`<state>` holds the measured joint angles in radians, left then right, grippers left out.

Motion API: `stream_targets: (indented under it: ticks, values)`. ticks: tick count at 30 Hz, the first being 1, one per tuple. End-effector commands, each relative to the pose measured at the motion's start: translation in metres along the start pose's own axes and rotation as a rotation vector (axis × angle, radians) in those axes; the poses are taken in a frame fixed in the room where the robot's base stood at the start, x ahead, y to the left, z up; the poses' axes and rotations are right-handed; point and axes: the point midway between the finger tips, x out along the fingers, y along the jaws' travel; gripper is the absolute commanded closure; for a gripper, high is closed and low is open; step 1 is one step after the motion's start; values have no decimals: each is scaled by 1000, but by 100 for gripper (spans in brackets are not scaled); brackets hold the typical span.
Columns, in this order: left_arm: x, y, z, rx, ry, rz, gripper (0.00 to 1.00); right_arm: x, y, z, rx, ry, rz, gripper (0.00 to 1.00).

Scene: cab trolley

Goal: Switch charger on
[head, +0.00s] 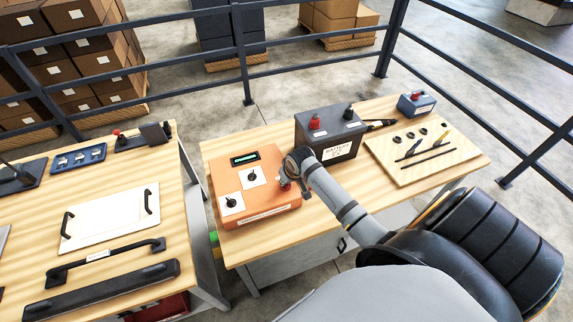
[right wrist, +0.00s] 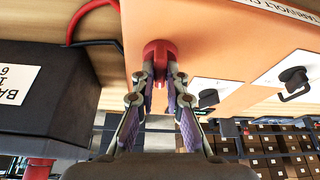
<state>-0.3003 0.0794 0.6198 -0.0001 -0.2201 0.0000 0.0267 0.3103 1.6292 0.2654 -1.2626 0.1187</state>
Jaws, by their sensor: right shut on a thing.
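The charger is an orange box (head: 247,208) on the right-hand wooden table. Its top has a dark display (head: 244,158) with lit green characters and two black knobs on white plates, one upper (head: 252,176) and one lower (head: 231,202). A red knob-like part (head: 284,185) sits at the box's right side. It also shows in the right wrist view (right wrist: 158,52). My right gripper (head: 289,176) is at this red part, its fingers (right wrist: 160,78) shut on it. The fingers hide part of the red piece. My left gripper is not in view.
A dark battery (head: 327,130) with red and black terminals stands close behind my right gripper. A wooden tool board (head: 424,150) and a small blue box (head: 416,103) are to the right. A second table (head: 105,180) with handles stands left. Dark railings (head: 240,50) run behind.

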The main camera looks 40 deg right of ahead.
Motion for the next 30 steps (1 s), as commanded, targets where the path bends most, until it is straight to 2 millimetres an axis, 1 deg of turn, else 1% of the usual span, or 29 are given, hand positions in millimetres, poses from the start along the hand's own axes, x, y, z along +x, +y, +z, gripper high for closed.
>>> stream_targets:
  ticks: [3, 10, 26, 27, 30]
  values:
    - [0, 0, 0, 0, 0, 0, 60, 0, -1, -1, 55, 2, 22, 100]
    - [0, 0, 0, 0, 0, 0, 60, 0, -1, -1, 123, 2, 50, 100]
    - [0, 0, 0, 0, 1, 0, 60, 0, -1, -1, 145, 1, 59, 100]
    - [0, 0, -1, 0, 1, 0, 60, 0, -1, -1, 145, 1, 59, 87]
    - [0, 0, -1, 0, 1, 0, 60, 0, -1, -1, 145, 1, 59, 73]
